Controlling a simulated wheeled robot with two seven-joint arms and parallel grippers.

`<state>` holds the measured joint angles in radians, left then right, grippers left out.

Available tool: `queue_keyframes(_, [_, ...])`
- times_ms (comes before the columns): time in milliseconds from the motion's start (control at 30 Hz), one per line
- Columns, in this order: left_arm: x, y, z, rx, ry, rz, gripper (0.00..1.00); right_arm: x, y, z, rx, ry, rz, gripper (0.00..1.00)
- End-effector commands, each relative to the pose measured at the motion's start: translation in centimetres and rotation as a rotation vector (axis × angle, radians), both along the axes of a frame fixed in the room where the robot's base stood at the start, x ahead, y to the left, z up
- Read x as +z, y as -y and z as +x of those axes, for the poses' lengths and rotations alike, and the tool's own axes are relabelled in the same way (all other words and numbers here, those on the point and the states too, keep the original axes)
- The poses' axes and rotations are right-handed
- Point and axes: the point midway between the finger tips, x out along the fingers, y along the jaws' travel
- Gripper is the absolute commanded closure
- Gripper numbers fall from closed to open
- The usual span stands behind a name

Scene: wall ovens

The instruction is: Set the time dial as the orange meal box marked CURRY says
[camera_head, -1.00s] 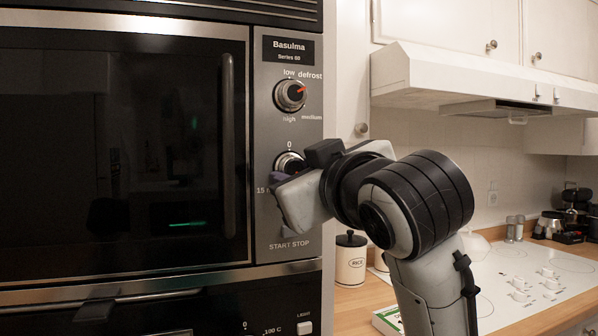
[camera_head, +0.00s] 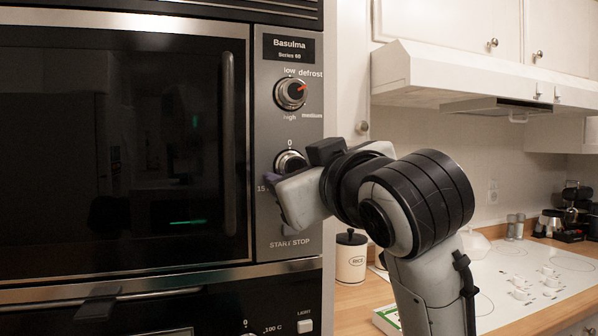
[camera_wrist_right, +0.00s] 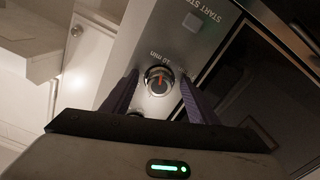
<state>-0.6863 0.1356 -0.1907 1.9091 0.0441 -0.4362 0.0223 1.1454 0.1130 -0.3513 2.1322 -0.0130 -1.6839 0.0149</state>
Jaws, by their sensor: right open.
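The time dial (camera_head: 290,160) is the lower round knob on the oven's control panel, with a 0 above it. My right gripper (camera_head: 277,178) is at it and hides its lower part and some marks. In the right wrist view the dial (camera_wrist_right: 159,80) shows upside down, with a red pointer and a "10 min" mark. There my right gripper (camera_wrist_right: 158,77) is open, one purple-grey finger on each side of the dial. I cannot tell whether the fingers touch it. The orange CURRY box and my left gripper are not in view.
The power dial (camera_head: 290,93) sits above, its red pointer towards defrost. The oven door handle (camera_head: 229,145) stands left of the panel. A START STOP label (camera_head: 289,242) is below. The counter at right holds a canister (camera_head: 351,258) and a green-white box (camera_head: 387,319).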

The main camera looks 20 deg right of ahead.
Motion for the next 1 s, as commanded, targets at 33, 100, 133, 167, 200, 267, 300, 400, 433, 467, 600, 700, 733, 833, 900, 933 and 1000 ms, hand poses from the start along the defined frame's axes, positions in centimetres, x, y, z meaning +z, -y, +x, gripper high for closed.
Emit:
queue_keyframes(33, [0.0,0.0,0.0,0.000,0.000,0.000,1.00,0.0,0.0,0.0,-0.001,0.001,0.000,0.46])
queue_keyframes(100, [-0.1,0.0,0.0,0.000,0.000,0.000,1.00,0.0,0.0,-0.3,0.000,0.002,0.000,0.46])
queue_keyframes(133, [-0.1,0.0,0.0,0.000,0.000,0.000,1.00,0.0,0.0,-0.5,0.000,0.002,0.000,0.46])
queue_keyframes(167, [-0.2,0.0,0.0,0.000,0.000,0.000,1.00,0.0,0.0,-0.7,0.000,0.002,0.000,0.46])
queue_keyframes(200, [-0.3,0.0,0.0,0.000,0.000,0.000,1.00,0.1,0.0,-1.2,0.002,0.005,0.000,0.46])
queue_keyframes(267, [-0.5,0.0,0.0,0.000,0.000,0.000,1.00,0.1,0.0,-2.2,0.001,0.007,0.001,0.46])
queue_keyframes(300, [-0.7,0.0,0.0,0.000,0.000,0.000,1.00,0.0,0.1,-3.0,0.001,0.007,0.001,0.46])
queue_keyframes(400, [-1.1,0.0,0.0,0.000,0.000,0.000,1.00,0.0,0.1,-5.4,0.002,0.009,0.001,0.46])
queue_keyframes(433, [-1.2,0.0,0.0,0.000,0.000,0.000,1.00,0.1,0.2,-6.2,0.002,0.010,0.001,0.46])
queue_keyframes(467, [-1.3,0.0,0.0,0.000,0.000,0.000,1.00,0.1,0.2,-6.9,0.003,0.008,0.001,0.46])
queue_keyframes(600, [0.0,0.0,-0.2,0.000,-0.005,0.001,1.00,0.6,-0.3,-8.6,0.016,0.006,-0.002,0.46])
queue_keyframes(700, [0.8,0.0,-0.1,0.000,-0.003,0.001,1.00,0.6,-0.3,-9.3,0.016,0.009,-0.003,0.46])
queue_keyframes(733, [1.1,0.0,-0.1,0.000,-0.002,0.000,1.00,0.6,-0.3,-9.4,0.015,0.009,-0.002,0.46])
queue_keyframes(833, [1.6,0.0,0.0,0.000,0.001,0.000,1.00,0.4,0.0,-9.9,0.009,0.007,0.000,0.46])
queue_keyframes(900, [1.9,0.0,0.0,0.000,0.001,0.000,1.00,0.3,0.1,-10.1,0.005,0.003,0.000,0.46])
queue_keyframes(933, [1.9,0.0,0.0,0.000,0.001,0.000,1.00,0.2,0.2,-10.2,0.005,0.002,0.000,0.46])
queue_keyframes(1000, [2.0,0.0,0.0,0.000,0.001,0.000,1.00,0.1,0.3,-10.3,0.003,0.001,0.001,0.46])
